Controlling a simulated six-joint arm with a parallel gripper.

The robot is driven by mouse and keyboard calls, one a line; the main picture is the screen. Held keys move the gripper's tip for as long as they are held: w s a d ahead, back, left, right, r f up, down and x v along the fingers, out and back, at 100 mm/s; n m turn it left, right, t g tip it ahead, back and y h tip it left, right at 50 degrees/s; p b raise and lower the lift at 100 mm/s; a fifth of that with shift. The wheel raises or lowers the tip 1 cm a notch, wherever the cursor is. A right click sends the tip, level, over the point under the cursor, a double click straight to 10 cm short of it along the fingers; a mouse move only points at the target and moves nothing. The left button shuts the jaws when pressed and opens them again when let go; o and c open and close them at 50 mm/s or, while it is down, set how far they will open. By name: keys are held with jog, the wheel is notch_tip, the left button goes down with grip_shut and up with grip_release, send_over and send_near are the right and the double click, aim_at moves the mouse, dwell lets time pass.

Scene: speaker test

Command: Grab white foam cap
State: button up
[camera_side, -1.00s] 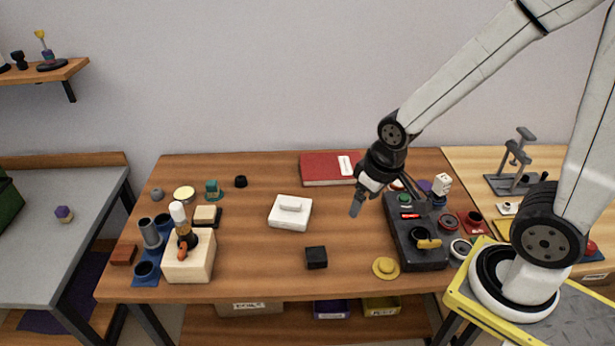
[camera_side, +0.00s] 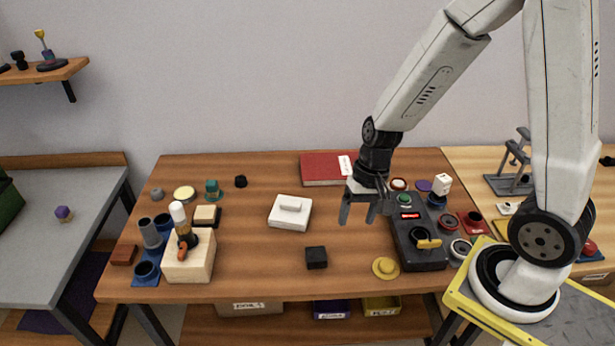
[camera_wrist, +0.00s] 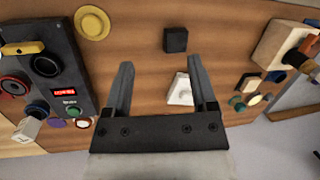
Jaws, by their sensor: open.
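A white square block with a raised bar on top (camera_side: 290,213), which looks like the foam cap, lies on the middle of the wooden table. In the wrist view the white block (camera_wrist: 181,92) shows between my fingers, partly hidden by the right one. My gripper (camera_side: 358,222) is open and empty, with its fingers pointing down above the table. In the side view it is to the right of the white block and apart from it. In the wrist view my gripper (camera_wrist: 160,62) shows both fingers spread.
A black control box (camera_side: 413,240) stands right of my gripper. A black cube (camera_side: 316,257) and a yellow disc-like piece (camera_side: 385,268) lie toward the front. A red book (camera_side: 325,168) lies behind. A wooden block (camera_side: 189,262) holding a white-topped tool stands left. Bare table surrounds the white block.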

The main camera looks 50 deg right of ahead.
jog(key=w+a+f+m+y, duration=0.1)
jog(key=w+f+m+y, duration=0.25)
jog(key=m, duration=0.25)
jog(key=m+t, duration=1.2)
jog(key=m, duration=0.5)
send_near(301, 205)
jog(key=x, duration=0.3)
jog(key=shift+w+d+y, duration=0.15)
jog(key=shift+d+y, duration=0.05)
jog(key=shift+y, duration=0.05)
jog(key=shift+x, duration=3.9)
jog(key=shift+f, duration=0.1)
grip_shut()
